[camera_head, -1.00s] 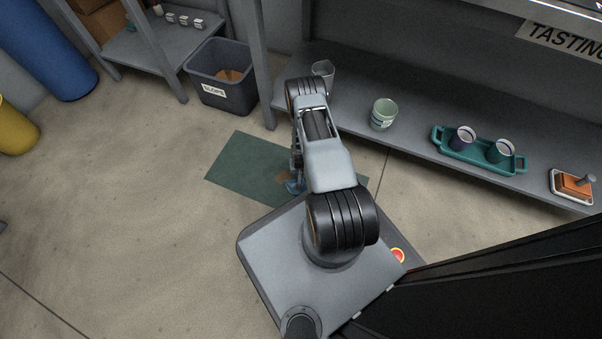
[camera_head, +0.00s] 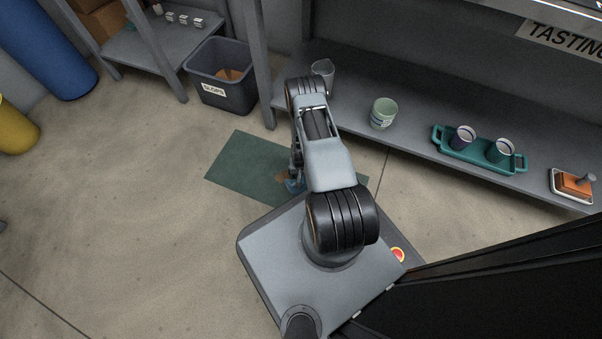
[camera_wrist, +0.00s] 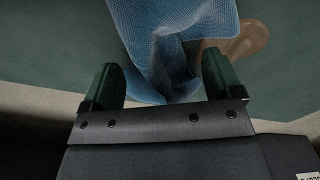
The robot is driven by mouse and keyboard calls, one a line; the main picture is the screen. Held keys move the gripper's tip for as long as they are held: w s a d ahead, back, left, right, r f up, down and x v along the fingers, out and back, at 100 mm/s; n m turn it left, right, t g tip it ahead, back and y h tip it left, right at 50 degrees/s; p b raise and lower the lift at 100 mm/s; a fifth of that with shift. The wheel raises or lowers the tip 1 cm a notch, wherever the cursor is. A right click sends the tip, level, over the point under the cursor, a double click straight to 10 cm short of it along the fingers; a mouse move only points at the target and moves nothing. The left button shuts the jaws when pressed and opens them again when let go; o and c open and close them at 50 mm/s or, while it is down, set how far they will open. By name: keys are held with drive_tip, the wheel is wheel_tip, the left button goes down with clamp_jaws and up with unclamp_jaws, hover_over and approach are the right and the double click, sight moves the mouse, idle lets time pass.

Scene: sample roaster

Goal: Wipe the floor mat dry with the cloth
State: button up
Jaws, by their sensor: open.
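The dark green floor mat (camera_head: 238,168) lies flat on the floor, partly hidden behind my arm in the head view. In the wrist view the mat (camera_wrist: 55,45) fills the background. The blue mesh-patterned cloth (camera_wrist: 180,22) is bunched, with its near end between the two fingers of my gripper (camera_wrist: 160,78). The fingers are apart, one on each side of the cloth. A bit of the cloth shows in the head view (camera_head: 293,187) below my arm. A brown wet patch (camera_wrist: 243,42) lies on the mat beside the cloth, partly covered by it.
A shelf (camera_head: 350,123) behind the mat holds a clear cup (camera_head: 323,72), a pale green cup (camera_head: 383,113), a teal tray (camera_head: 468,155) with two cups, and an orange item (camera_head: 573,184). A bin marked SLOPS (camera_head: 220,78) stands behind. Floor at left is clear.

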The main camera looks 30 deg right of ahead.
drive_tip(key=shift+f, duration=1.25)
drive_tip(key=shift+c, duration=0.8)
drive_tip(key=c, duration=1.4)
